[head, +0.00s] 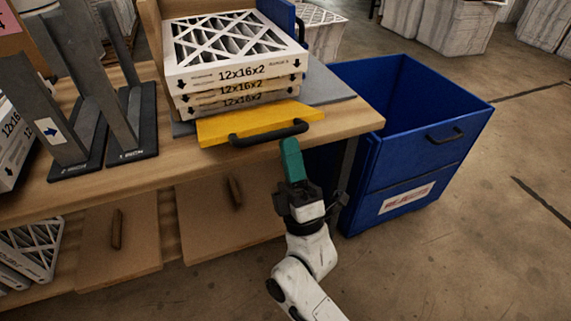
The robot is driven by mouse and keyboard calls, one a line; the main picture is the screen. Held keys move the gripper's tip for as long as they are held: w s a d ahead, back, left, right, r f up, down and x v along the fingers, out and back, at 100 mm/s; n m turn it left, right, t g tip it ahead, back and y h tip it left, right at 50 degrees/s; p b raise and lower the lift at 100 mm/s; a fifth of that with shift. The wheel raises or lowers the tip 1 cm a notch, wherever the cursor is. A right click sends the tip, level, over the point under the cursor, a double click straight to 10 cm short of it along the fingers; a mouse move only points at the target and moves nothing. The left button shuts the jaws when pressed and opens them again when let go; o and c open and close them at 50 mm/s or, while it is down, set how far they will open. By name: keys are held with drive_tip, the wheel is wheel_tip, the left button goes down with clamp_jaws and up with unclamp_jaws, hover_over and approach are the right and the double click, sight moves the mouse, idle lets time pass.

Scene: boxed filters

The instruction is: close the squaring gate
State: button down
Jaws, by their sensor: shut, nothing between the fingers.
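The yellow squaring gate (262,120), with a black bar handle (268,134) on its front edge, lies folded down in front of a stack of boxed filters (240,73). It reaches the bench's front edge. The stack holds three filters marked 12x16x2, slightly uneven at their edges. My gripper (290,146) has green fingertips, shut and empty. In the picture it is just below the right end of the handle, in front of the bench edge. I cannot tell whether it touches the handle.
A blue reject bin (418,168) stands open on the floor right of the bench (180,158). Grey upright dividers (105,95) stand on the bench at left. Blue guides (280,14) rise behind the stack. Floor right of my arm is clear.

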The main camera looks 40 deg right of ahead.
drive_tip(key=w+d+r+g+y+p, duration=0.1)
drive_tip(key=w+r+g+p, duration=0.15)
drive_tip(key=r+p, duration=0.6)
drive_tip(key=w+d+r+g+p, duration=0.15)
drive_tip(key=w+r+p, duration=0.25)
drive_tip(key=p, duration=0.9)
drive_tip(key=w+f+p+x, duration=0.2)
drive_tip(key=p+x, duration=0.2)
drive_tip(key=x, duration=1.1)
drive_tip(key=shift+w+f+p, duration=0.25)
drive_tip(key=shift+w+p, duration=0.05)
drive_tip(key=shift+p, duration=0.1)
drive_tip(key=shift+d, duration=0.15)
